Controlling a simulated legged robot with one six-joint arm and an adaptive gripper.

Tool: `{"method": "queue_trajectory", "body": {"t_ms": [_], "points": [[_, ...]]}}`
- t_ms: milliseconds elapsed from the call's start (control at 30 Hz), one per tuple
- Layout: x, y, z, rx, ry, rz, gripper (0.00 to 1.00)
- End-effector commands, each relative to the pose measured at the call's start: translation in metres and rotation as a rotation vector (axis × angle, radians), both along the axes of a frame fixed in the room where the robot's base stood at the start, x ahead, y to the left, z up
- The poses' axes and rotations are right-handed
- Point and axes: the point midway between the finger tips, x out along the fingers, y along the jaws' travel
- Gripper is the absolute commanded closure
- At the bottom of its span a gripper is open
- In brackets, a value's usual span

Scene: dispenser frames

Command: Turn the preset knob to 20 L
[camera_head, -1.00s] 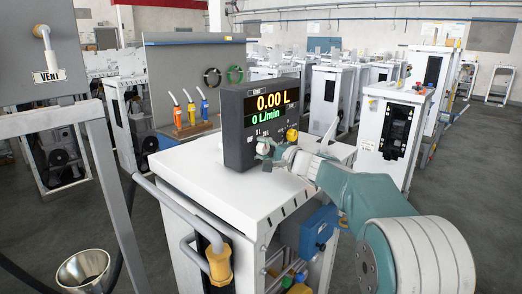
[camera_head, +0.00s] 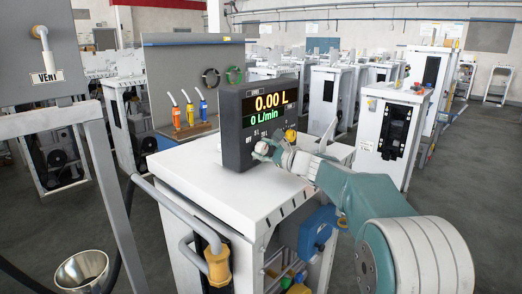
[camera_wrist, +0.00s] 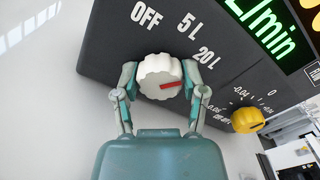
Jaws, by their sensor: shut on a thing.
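The dispenser unit (camera_head: 238,140) is a dark box with a lit display reading 0.00 L and 0 L/min. In the wrist view its panel (camera_wrist: 110,45) has a white scalloped preset knob (camera_wrist: 160,76). The labels OFF, 5 L and 20 L (camera_wrist: 207,57) run around the knob's upper and right side. The red pointer (camera_wrist: 172,86) points right, below the direction of the 20 L label. My gripper (camera_wrist: 158,80) is shut on the knob, one finger on each side. In the head view my gripper (camera_head: 266,150) is at the panel's lower front, partly hiding the knob.
A yellow knob (camera_wrist: 247,120) with its own scale sits right of my gripper. The unit stands on a white cabinet top (camera_head: 205,165). A grey hose and yellow nozzle (camera_head: 218,265) hang at the cabinet's front. More cabinets stand behind.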

Motion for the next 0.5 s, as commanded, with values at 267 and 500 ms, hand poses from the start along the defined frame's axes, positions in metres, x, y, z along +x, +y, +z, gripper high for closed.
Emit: {"method": "queue_trajectory", "body": {"t_ms": [267, 500], "points": [[0.002, -0.0027, -0.0089, 0.057, 0.096, -0.007, 0.93], [0.0019, -0.002, -0.009, 0.073, 0.118, -0.007, 0.93]]}}
